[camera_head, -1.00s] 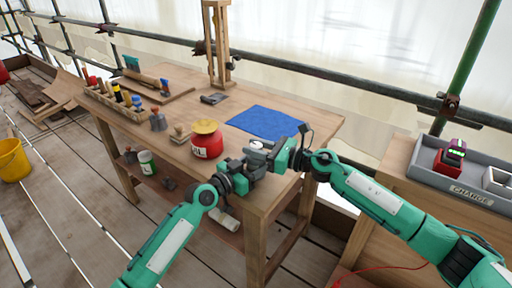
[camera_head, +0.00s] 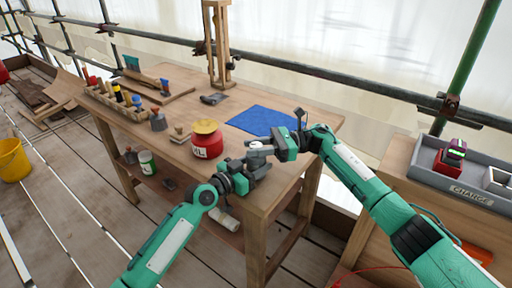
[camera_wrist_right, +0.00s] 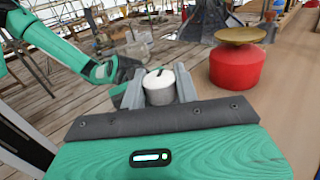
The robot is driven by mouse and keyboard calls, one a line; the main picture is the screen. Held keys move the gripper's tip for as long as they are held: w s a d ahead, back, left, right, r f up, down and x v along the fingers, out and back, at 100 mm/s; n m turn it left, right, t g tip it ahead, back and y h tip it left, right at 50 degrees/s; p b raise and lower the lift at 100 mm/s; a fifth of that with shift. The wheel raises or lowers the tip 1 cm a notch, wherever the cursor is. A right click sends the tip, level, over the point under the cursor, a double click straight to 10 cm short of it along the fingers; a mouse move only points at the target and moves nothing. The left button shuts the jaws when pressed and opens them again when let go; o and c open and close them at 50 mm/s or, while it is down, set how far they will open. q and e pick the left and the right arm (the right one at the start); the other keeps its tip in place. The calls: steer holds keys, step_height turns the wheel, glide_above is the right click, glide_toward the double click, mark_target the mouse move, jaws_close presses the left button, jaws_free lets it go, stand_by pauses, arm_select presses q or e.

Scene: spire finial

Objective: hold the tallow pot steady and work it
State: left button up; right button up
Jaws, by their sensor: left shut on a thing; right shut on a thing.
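The tallow pot (camera_head: 258,147) is a small pale grey cylinder with a white top, held above the front right of the workbench. In the right wrist view the pot (camera_wrist_right: 158,90) sits between the two grey fingers, with a short dark mark on its white top. My left gripper (camera_head: 249,162) is shut on it from the left and below. My right gripper (camera_head: 271,147) is shut on it from the right; it also shows in the right wrist view (camera_wrist_right: 160,98). The fingers hide the pot's lower part, and I cannot tell whether its lid is separate.
A red pot with a yellow top (camera_head: 207,138) stands on the bench (camera_head: 280,185) left of my grippers. A blue cloth (camera_head: 262,121) lies behind. A tool rack (camera_head: 115,103) and wooden tower model (camera_head: 218,45) stand farther back. A grey charging tray (camera_head: 470,187) is at right.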

mark_target(257, 144)
steer(key=shift+w+n+g+h, duration=0.1)
steer(key=shift+n+g+h, duration=0.45)
steer(key=shift+n+g, duration=0.55)
steer(key=shift+n+g+h, duration=0.55)
steer(key=shift+n+g, duration=0.15)
steer(key=shift+g, duration=0.8)
steer(key=shift+d+f+n+g, duration=0.1)
steer(key=shift+n+g, duration=0.2)
steer(key=shift+g, duration=0.2)
steer(key=o, duration=1)
step_height(257, 144, up, 10)
steer(key=shift+r, duration=0.1)
steer(key=shift+c, duration=0.2)
